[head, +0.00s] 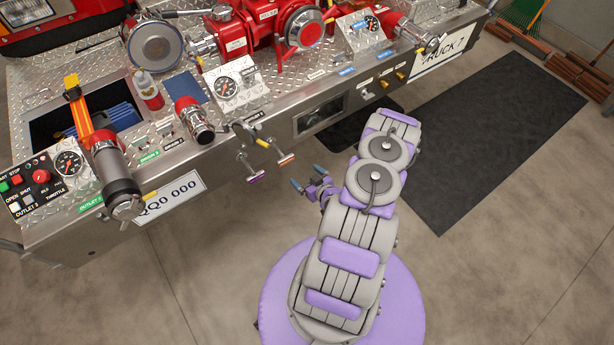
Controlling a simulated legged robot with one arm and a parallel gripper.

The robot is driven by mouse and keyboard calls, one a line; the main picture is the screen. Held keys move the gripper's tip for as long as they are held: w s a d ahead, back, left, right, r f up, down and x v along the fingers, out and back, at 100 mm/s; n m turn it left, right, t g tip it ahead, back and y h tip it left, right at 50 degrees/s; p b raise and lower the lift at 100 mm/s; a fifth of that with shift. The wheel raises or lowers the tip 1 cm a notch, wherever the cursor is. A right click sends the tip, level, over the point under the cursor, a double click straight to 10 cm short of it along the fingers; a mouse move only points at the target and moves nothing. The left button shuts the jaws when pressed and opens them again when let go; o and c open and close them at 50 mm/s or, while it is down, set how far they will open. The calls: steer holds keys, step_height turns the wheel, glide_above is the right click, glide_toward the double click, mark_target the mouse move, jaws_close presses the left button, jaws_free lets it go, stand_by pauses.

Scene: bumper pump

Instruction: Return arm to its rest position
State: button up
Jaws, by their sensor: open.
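My arm rises from the round purple base at the bottom centre of the head view, extends upward and folds back at its far joints. My gripper (309,184) sits to the left of the arm, its blue-tipped fingers apart and pointing left toward the truck bumper (225,150). I see nothing between the fingers. The gripper is in front of the bumper, apart from the small pull handles (268,166) on its face. The wrist is partly hidden behind the arm.
The diamond-plate bumper carries a red pump (265,30), gauges, valves and a control panel (40,180). A hose nozzle (115,175) sticks out at its left. A dark mat (500,140) lies on the floor at right. Concrete floor is clear at lower left and lower right.

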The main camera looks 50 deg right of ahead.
steer(key=shift+w, duration=0.1)
stand_by(0.4)
steer(key=w+r+n+g+y, duration=0.2)
steer(key=w+r+n+g, duration=0.35)
steer(key=r, duration=0.55)
steer(key=a+r+m+g, duration=0.15)
steer(key=a+r, duration=0.25)
steer(key=r, duration=0.4)
steer(key=a+r+g, duration=0.3)
steer(key=a+r, duration=0.1)
steer(key=r, duration=0.3)
steer(key=s+a+r+m+g, duration=0.1)
steer(key=s+a+r+g, duration=0.1)
steer(key=s+a+r, duration=0.9)
steer(key=s+a+r+g, duration=0.1)
steer(key=s+a+r, duration=0.3)
steer(key=s+a, duration=0.2)
steer(key=s+a+r+g+y, duration=0.1)
steer(key=s+a+r, duration=0.3)
steer(key=s, duration=0.5)
steer(key=shift+a+r+g, duration=0.2)
steer(key=shift+a+g, duration=0.2)
steer(key=shift+a, duration=0.75)
